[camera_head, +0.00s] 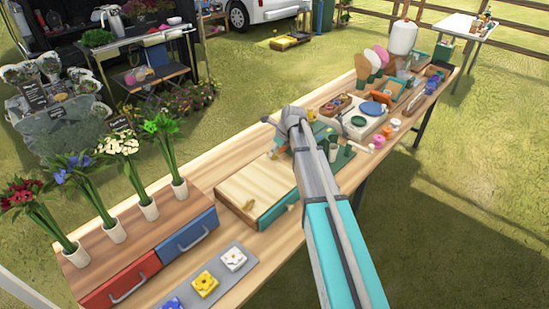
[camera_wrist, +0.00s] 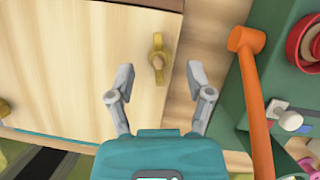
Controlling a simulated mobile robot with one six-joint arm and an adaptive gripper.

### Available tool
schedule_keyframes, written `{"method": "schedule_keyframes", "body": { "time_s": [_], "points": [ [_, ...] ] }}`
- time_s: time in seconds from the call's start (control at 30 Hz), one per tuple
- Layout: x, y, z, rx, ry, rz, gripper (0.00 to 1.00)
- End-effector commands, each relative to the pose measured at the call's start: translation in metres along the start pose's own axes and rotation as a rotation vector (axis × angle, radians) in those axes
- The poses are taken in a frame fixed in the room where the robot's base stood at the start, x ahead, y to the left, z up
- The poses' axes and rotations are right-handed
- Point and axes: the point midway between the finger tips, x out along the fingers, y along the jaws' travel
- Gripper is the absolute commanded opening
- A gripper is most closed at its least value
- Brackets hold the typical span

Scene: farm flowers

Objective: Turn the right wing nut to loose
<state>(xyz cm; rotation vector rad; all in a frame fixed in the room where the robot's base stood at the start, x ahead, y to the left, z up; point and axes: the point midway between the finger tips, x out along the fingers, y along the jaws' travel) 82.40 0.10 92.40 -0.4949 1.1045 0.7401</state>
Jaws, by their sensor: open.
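The flower press is a pale wooden board (camera_head: 257,184) with a teal side; the board (camera_wrist: 85,60) also fills the left of the wrist view. The right wing nut (camera_wrist: 158,60) is brass-yellow, near the board's right edge, with its wings running roughly up and down in the wrist view. Another brass wing nut (camera_wrist: 4,108) is cut off at the left picture edge. My gripper (camera_wrist: 160,82) is open and empty, its fingers spread to either side just below the right wing nut in the picture. I cannot tell the height gap between them.
An orange-handled mallet (camera_wrist: 252,85) lies on a green tray (camera_wrist: 285,75) close to my right finger. Flowers in white vases (camera_head: 148,211) stand on a drawer box (camera_head: 155,262) at the left. Tools and jars crowd the table's far end.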

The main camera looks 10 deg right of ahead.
Motion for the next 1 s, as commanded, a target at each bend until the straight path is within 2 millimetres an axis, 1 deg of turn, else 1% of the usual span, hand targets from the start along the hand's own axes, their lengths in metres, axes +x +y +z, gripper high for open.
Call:
{"method": "schedule_keyframes", "body": {
  "time_s": [0.03,0.3,0.5,0.8,0.83,0.87,1.0],
  "points": [
    [0.008,0.0,-0.001,0.0,0.0,0.0,0.67],
    [0.024,0.0,0.0,0.0,0.0,0.0,0.67],
    [0.028,0.0,0.0,0.0,0.0,0.0,0.67],
    [0.028,0.0,0.001,0.0,0.0,0.0,0.67],
    [0.027,0.0,0.001,0.0,0.0,0.0,0.65],
    [0.027,0.0,0.001,0.0,0.0,0.0,0.59],
    [0.027,0.0,0.0,0.0,0.0,0.0,0.33]
  ]
}}
